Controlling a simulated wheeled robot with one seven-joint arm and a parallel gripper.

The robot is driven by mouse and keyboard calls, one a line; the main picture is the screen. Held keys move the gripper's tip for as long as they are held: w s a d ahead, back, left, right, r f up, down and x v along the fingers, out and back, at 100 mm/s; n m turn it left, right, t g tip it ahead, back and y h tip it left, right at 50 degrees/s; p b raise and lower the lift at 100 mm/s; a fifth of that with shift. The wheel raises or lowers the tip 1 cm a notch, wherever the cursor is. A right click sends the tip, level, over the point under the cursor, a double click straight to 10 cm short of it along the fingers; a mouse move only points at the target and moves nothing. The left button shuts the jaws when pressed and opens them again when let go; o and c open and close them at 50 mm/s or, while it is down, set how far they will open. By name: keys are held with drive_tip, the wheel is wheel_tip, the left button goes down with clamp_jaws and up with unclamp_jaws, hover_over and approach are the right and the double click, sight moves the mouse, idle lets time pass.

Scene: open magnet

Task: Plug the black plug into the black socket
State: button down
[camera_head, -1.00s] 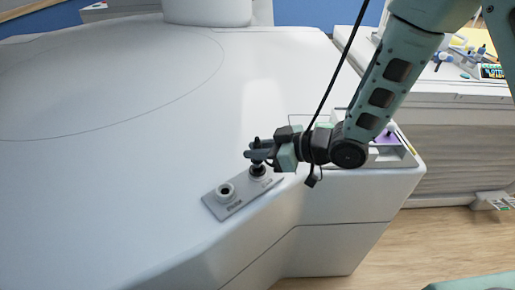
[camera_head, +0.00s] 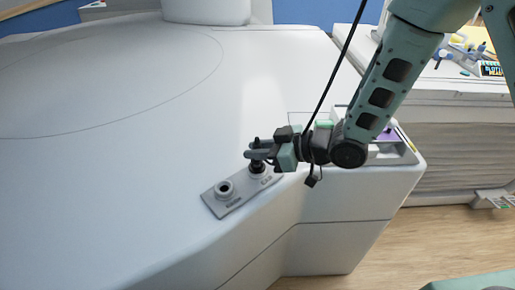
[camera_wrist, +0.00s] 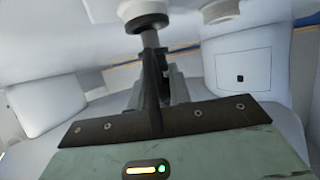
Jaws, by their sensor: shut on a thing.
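The black plug (camera_head: 257,167) is upright between the fingers of my gripper (camera_head: 258,153), which is shut on it. The plug stands at the right-hand socket of a grey panel (camera_head: 229,206). That black socket is mostly hidden under the plug and fingers, so I cannot tell how deep the plug sits. In the wrist view the dark fingers (camera_wrist: 160,75) close together around a dark upright shape.
The panel lies on a large white housing (camera_head: 120,190) near its front edge. A tray (camera_head: 392,152) with a purple item sits to the right under my arm. A white cabinet (camera_head: 460,100) with small items stands at the far right.

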drive_tip(key=shift+f+b, duration=0.7)
drive_tip(key=shift+f, duration=0.25)
drive_tip(key=c, duration=1.2)
unclamp_jaws()
drive_tip(key=p+v, duration=1)
drive_tip(key=v, duration=0.7)
drive_tip(key=shift+d, duration=0.15)
drive_tip(key=shift+s, duration=0.15)
